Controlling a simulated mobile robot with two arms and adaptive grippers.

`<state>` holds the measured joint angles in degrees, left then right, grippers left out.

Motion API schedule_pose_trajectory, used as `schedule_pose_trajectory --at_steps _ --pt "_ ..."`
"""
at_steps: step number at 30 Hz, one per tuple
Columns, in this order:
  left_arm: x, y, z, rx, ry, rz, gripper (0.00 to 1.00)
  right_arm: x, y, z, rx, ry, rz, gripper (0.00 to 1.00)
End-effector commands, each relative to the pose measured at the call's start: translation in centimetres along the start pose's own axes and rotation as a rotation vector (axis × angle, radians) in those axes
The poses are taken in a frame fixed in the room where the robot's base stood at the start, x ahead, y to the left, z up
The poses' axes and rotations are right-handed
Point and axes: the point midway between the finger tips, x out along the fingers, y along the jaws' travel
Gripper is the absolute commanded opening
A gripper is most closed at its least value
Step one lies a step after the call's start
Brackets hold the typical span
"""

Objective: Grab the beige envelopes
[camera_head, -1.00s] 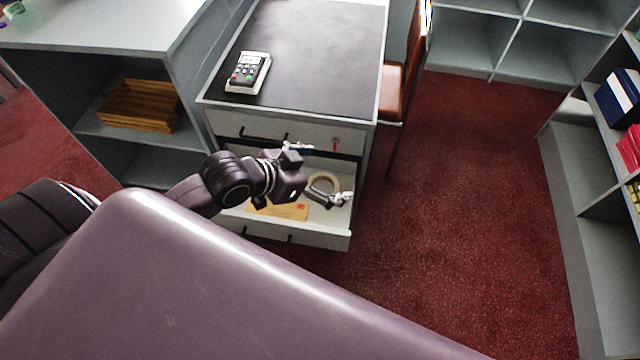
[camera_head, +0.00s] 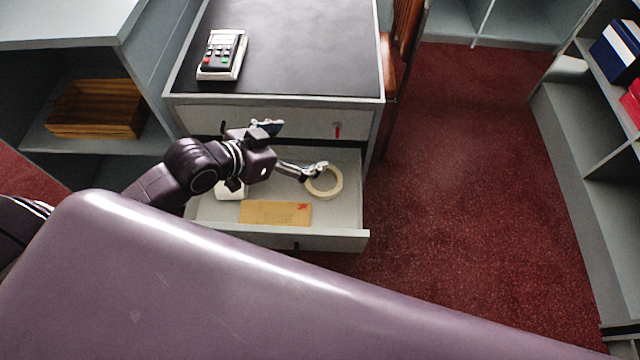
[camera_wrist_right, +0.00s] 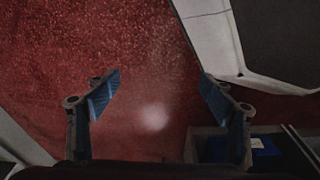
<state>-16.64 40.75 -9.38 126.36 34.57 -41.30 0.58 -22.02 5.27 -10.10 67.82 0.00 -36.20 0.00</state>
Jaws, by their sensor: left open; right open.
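A beige envelope (camera_head: 270,213) with a red mark at its right end lies flat in the open drawer (camera_head: 340,241), near the drawer's front. I cannot tell whether it is one envelope or a stack. My left gripper (camera_head: 290,149) is open above the back of the drawer, behind the envelope and apart from it, with nothing between its fingers. My right gripper (camera_wrist_right: 160,84) is open and empty over the red carpet in the right wrist view.
A tape roll (camera_head: 337,189) lies in the drawer right of the envelope, partly behind a finger. A white object (camera_head: 233,192) sits at the drawer's left. A card terminal (camera_head: 222,55) stands on the black countertop (camera_head: 300,45). Carpet (camera_head: 470,200) is clear to the right.

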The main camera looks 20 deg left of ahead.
Motion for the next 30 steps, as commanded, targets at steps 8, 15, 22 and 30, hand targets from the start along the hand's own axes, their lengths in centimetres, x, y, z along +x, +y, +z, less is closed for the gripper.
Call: schedule_pose_trajectory --at_steps 8,15,22,30 --pt "4.9 0.0 7.1 0.000 0.000 0.000 0.99 0.8 0.3 -5.6 0.010 0.048 0.006 0.75" --pt "6.4 0.0 9.3 0.000 0.000 0.000 0.99 -1.0 0.5 -7.7 0.014 0.066 0.008 0.75" --pt "7.2 0.1 10.6 -0.001 -0.001 0.001 0.99 -2.8 0.6 -8.6 0.016 0.077 0.010 0.75" --pt "9.1 0.0 13.3 -0.003 0.000 0.000 0.99 -6.4 0.8 -9.9 0.020 0.098 0.013 0.75"
